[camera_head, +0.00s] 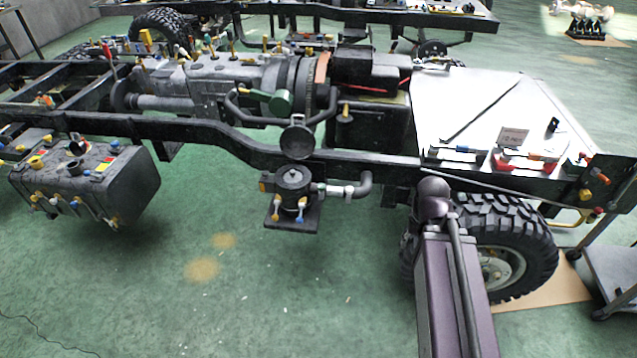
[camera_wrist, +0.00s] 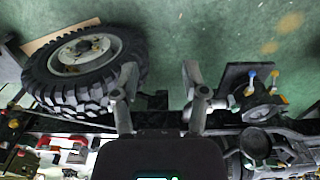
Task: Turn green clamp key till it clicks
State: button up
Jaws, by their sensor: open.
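My gripper (camera_wrist: 160,105) is open and empty in the wrist view, its two grey fingers spread apart between the tyre and the round dark unit. In the head view my purple arm rises from the bottom right, and my gripper cannot be made out there. A dark green rounded part (camera_head: 280,102) sits on the pipework in front of the engine, the largest green piece there; I cannot tell whether it is the clamp key. No green key is clear in the wrist view. Small coloured keys and fittings are too small to tell apart by shape.
A black chassis rail (camera_head: 225,137) crosses the head view. A round dark unit (camera_head: 293,180) with blue and yellow fittings hangs below it. A tank (camera_head: 130,182) stands left, a large tyre (camera_head: 515,235) right. The green floor in front is open.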

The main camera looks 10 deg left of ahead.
jog(key=shift+a, duration=0.35)
jog(key=o, duration=0.3)
jog(key=shift+a, duration=0.15)
jog(key=shift+o, duration=0.2)
jog(key=n+b, duration=0.8)
send_over(321, 185)
notch_tip(321, 185, down, 8)
jog(key=shift+s+f, duration=0.15)
jog(key=shift+f, duration=0.05)
jog(key=shift+f+b, duration=0.2)
jog(key=shift+b, duration=0.2)
notch_tip(321, 185, down, 13)
jog(key=b, duration=1.3)
jog(key=shift+f, duration=0.2)
